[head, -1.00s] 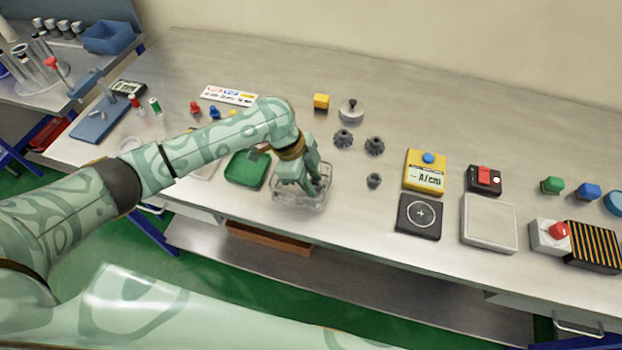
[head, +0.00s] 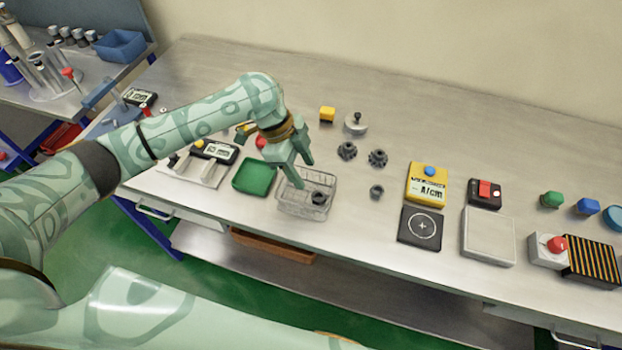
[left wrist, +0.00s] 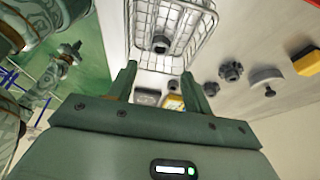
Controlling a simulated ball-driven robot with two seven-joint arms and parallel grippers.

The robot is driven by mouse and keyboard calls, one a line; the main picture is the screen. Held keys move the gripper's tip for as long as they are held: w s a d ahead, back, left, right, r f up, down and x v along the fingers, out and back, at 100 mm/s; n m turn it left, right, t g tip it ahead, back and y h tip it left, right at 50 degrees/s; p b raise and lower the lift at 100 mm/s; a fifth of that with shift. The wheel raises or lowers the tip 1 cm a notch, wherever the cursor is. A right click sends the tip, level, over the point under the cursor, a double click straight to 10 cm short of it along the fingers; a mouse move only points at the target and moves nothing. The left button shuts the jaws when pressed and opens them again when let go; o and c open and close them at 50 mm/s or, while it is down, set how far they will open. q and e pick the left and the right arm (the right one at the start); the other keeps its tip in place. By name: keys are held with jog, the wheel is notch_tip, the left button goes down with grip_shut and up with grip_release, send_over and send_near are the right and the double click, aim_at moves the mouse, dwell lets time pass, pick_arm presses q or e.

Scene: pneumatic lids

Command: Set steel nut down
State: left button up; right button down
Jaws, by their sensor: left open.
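A dark grey steel nut (head: 319,198) rests inside a wire basket (head: 290,208) near the front edge of the bench. In the left wrist view the nut (left wrist: 161,43) also shows inside the basket (left wrist: 192,42). My left gripper (head: 304,172) is open and empty, with its fingers above the back left part of the basket, apart from the nut. Its two fingers (left wrist: 159,72) stand apart in the left wrist view, with nothing between them. My right gripper is not in view.
A green tray (head: 254,177) lies left of the basket. A similar small dark part (head: 376,191) and two dark knobbed parts (head: 347,151) stand to the right. A yellow meter (head: 427,187) and a black pad (head: 420,228) are farther right.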

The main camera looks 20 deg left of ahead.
pick_arm(q)
jog(key=v, duration=0.3)
jog(key=shift+r, duration=0.15)
dwell(1.3)
